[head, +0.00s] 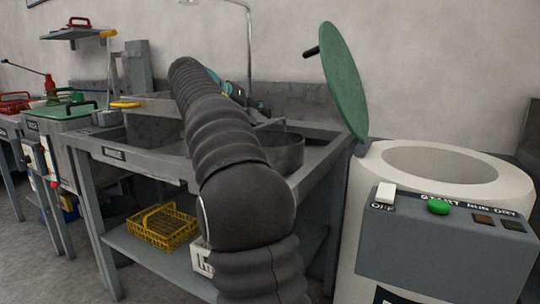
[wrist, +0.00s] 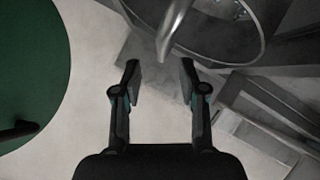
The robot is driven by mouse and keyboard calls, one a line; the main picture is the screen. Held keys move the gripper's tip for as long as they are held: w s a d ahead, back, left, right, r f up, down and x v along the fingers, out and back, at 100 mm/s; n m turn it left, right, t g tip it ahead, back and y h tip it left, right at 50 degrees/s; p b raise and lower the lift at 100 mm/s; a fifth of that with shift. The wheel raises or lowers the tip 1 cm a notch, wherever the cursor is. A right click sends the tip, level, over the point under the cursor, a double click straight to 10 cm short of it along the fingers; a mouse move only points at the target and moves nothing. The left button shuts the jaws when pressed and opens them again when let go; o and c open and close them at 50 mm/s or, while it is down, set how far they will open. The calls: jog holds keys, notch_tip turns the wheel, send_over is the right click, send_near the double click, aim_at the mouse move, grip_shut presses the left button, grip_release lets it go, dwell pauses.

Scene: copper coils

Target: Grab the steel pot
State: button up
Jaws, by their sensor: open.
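The steel pot (head: 287,152) is a dark grey round vessel at the right end of the grey bench, partly hidden behind my arm in the head view. In the wrist view a round steel rim, which looks like the pot's (wrist: 262,42), shows at the top right, beyond my fingertips. A curved shiny metal bar (wrist: 172,30) comes down in front of it, just beyond the gap between my fingers; I cannot tell whether it is the pot's handle. My gripper (wrist: 160,76) is open, with nothing between its fingers. In the head view it is mostly hidden behind my arm.
A green round lid (head: 343,80) stands raised beside a white drum machine (head: 365,190) with a control box (head: 450,245); the lid also shows in the wrist view (wrist: 30,60). A thin tall pipe (head: 249,50) rises behind the bench. A yellow basket (head: 162,227) sits below.

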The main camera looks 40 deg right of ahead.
jog(key=x, duration=0.5)
jog(key=shift+w+r, duration=0.1)
jog(key=shift+w, duration=0.15)
grip_shut()
jog(key=shift+r, duration=0.1)
